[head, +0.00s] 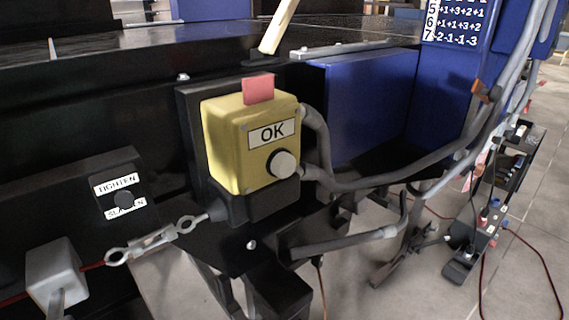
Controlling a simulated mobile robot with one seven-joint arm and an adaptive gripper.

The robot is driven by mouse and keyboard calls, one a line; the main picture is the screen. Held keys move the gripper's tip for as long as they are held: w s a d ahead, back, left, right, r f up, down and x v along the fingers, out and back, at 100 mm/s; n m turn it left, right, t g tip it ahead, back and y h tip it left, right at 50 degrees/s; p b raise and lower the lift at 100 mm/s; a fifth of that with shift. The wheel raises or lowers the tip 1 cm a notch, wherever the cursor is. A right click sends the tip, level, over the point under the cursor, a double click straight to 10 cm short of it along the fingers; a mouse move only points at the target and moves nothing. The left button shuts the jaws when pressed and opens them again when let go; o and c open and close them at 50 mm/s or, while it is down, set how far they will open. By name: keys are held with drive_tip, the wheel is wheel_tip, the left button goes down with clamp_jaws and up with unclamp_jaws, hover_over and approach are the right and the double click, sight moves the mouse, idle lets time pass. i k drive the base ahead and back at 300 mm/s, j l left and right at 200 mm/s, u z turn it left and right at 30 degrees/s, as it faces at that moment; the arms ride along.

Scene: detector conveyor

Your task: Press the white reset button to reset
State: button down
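A yellow control box (226,155) is mounted on the black side of the conveyor, near the middle of the head view. Its front face carries an "OK" label (272,133). Below the label is the white reset button (283,164), round and set in a dark collar. The button is in plain sight and nothing covers it. A red-pink tab (258,89) stands on top of the box. My gripper is not in view, so its state and its distance from the button do not show.
Grey conduits (390,184) run from the box's right side. A blue housing (365,105) stands right of it. A turnbuckle (155,240) and a red cable lie lower left, below a "TIGHTEN" plate (122,185). A cabled cart (495,205) stands at right. Tiled floor shows below.

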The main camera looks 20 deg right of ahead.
sight(283, 165)
drive_tip(key=k+z, duration=0.45)
drive_tip(key=k, duration=0.15)
drive_tip(key=k+l+z, duration=0.25)
drive_tip(key=k+z, duration=0.25)
